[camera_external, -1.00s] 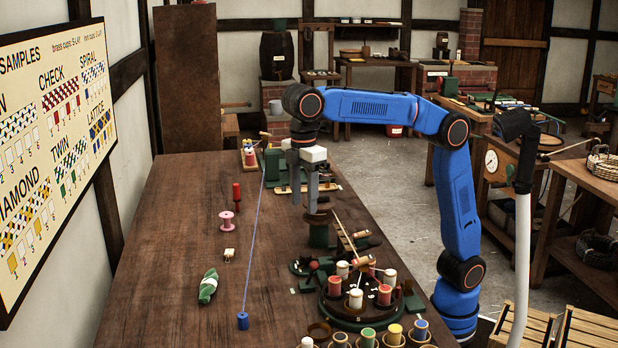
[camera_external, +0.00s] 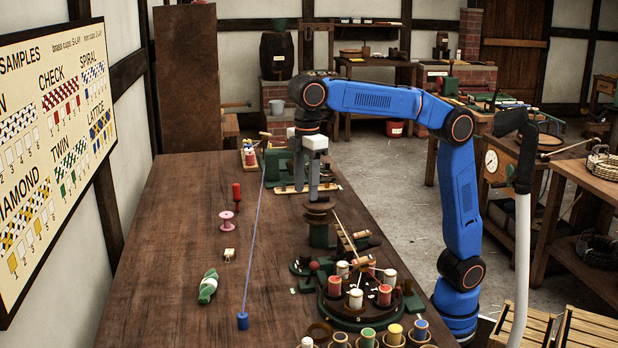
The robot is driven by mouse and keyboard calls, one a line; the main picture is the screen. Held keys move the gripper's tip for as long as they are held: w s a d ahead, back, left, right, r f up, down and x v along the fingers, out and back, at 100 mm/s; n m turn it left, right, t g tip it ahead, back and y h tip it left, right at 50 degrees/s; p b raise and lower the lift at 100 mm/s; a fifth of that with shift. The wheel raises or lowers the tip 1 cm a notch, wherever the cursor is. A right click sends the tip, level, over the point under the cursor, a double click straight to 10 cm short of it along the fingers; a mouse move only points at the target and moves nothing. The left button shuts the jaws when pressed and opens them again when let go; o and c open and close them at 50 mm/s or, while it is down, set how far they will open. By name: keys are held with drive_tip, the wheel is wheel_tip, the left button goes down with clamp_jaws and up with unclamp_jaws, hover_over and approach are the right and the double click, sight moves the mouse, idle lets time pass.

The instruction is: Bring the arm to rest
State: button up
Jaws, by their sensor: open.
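My blue arm reaches from its base at the right over the long wooden table (camera_external: 180,270). My gripper (camera_external: 309,198) points straight down, its grey fingers seen nearly edge-on. It is open, with nothing visible between the fingers. The fingertips hang near a stack of round brown discs (camera_external: 319,212) on a green stand. I cannot tell whether they touch it.
Below the gripper is a round carrier (camera_external: 345,313) with several coloured bobbins. A blue cord runs down the table to a blue weight (camera_external: 243,320). The left table side is mostly clear.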

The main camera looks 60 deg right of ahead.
drive_tip(key=w+d+f+m+t, duration=0.1)
drive_tip(key=d+f+m, duration=0.25)
drive_tip(key=d, duration=1.25)
drive_tip(key=w+d+f+m+t, duration=0.1)
drive_tip(key=d+f+m, duration=0.3)
drive_tip(key=d, duration=1.2)
drive_tip(key=s+d+f+m+t, duration=0.1)
drive_tip(key=s+d+f+m, duration=0.2)
drive_tip(key=s+d+f, duration=0.3)
drive_tip(key=s+d+f+m+t, duration=0.1)
drive_tip(key=s+d+f+m, duration=0.2)
drive_tip(key=s+d+f, duration=0.4)
drive_tip(key=d+f, duration=0.6)
drive_tip(key=f, duration=0.1)
drive_tip(key=shift+s+d+t, duration=0.25)
drive_tip(key=shift+s+t, duration=0.05)
drive_tip(key=shift+t, duration=0.1)
drive_tip(key=shift+r, duration=0.1)
drive_tip(key=shift+c, duration=0.7)
